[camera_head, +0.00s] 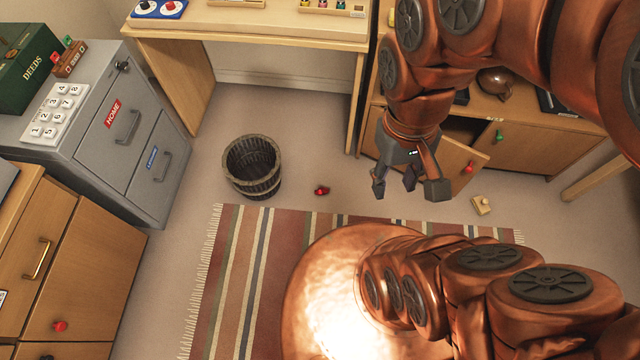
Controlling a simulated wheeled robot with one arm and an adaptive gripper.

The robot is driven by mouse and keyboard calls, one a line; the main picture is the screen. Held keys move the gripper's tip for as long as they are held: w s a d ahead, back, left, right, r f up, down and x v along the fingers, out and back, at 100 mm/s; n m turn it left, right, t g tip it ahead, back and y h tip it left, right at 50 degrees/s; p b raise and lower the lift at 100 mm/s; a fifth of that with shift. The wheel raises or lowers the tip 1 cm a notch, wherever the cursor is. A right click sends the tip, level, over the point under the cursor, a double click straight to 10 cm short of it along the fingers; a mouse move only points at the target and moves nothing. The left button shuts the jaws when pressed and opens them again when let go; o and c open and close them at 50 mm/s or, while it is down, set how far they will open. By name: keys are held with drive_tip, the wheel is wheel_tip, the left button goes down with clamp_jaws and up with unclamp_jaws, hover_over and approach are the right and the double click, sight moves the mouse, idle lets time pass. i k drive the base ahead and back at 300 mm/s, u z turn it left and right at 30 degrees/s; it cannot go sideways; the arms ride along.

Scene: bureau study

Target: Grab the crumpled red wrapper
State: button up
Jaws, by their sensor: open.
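A small crumpled red wrapper (321,190) lies on the floor in the middle of the head view. My gripper (408,188) hangs to the right of the wrapper, fingers pointing down, open and empty. It is clearly apart from the wrapper.
A grey filing cabinet (150,130) stands at the left, with a wooden drawer unit (70,265) nearer. A wooden desk (250,28) is at the back. A low cabinet (540,140) has a door ajar behind my gripper. A small yellowish block (482,205) lies on the floor right of my gripper.

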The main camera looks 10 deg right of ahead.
sight(320, 191)
drive_tip(key=k, duration=0.5)
drive_tip(key=u, duration=2.15)
drive_tip(key=i, duration=1.7)
drive_tip(key=z, duration=2.7)
